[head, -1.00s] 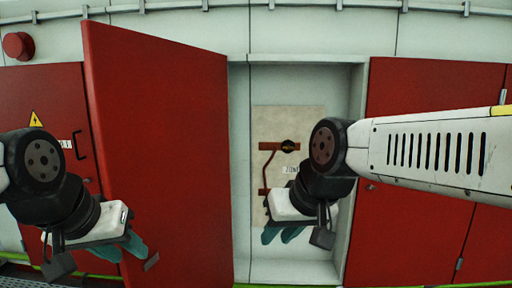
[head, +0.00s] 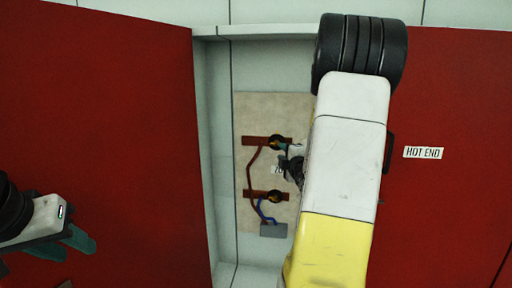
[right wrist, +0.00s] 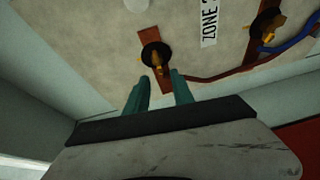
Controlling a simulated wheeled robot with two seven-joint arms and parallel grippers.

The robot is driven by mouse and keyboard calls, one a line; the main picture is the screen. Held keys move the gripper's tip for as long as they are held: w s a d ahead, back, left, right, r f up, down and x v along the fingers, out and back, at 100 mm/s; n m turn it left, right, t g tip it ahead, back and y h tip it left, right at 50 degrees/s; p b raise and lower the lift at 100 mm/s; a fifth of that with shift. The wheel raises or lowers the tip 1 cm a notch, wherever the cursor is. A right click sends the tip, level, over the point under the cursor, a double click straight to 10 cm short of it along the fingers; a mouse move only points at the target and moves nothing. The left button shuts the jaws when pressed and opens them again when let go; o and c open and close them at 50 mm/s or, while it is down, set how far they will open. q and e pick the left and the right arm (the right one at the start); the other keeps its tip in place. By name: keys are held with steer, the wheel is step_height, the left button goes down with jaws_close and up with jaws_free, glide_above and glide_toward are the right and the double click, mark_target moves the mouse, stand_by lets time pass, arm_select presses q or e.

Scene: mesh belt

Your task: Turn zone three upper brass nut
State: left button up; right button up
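The upper brass nut (right wrist: 157,62) sits on a dark round washer on a brown bar (right wrist: 150,45), on a pale panel inside the open cabinet. In the head view, the upper bar (head: 256,140) shows with its nut partly behind my right gripper (head: 283,150). In the right wrist view, my right gripper (right wrist: 160,78) is open, its teal fingertips just short of the upper nut with a gap between them. The lower brass nut (right wrist: 268,36) has a blue cable beside it. My left gripper (head: 78,243) is open and empty at the lower left.
A label reading ZONE (right wrist: 209,22) with a cut-off digit lies between the nuts. The open red door (head: 110,130) stands left of the recess. A red door marked HOT END (head: 422,152) is on the right. A grey box (head: 273,230) sits below the lower nut.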

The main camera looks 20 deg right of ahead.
mark_target(276, 144)
steer(key=w+d, duration=0.2)
steer(key=w, duration=0.6)
steer(key=shift+n, duration=0.4)
steer(key=shift+c, duration=0.2)
steer(key=shift+a, duration=0.1)
jaws_close()
